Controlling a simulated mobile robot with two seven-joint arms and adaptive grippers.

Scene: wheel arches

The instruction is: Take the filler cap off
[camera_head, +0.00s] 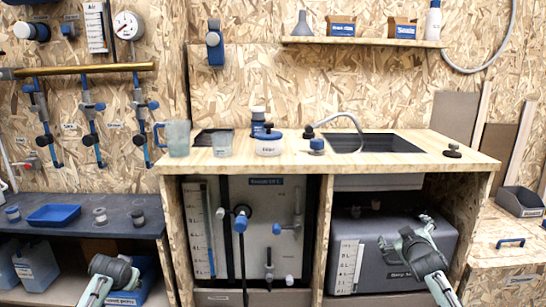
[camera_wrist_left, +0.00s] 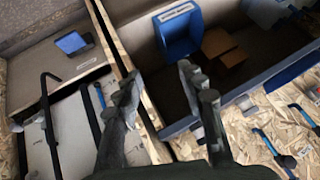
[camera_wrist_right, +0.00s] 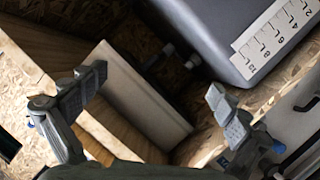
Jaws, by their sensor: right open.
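I cannot tell for certain which part is the filler cap. The dark grey tank (camera_head: 385,255) under the right of the counter has small dark fittings (camera_head: 375,205) on top; its scale (camera_wrist_right: 275,38) shows in the right wrist view. A pale tank (camera_head: 262,210) to its left carries a blue-topped fitting (camera_head: 241,222) with a black hose. My right gripper (camera_head: 424,226) is open and empty in front of the grey tank; its spread fingers show in the right wrist view (camera_wrist_right: 158,82). My left gripper (camera_head: 112,268) is at the lower left, fingers apart and empty in its wrist view (camera_wrist_left: 160,78).
A wooden upright (camera_head: 323,235) separates the tank bays. A dark shelf (camera_head: 90,232) with a blue tray (camera_head: 53,215) stands left.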

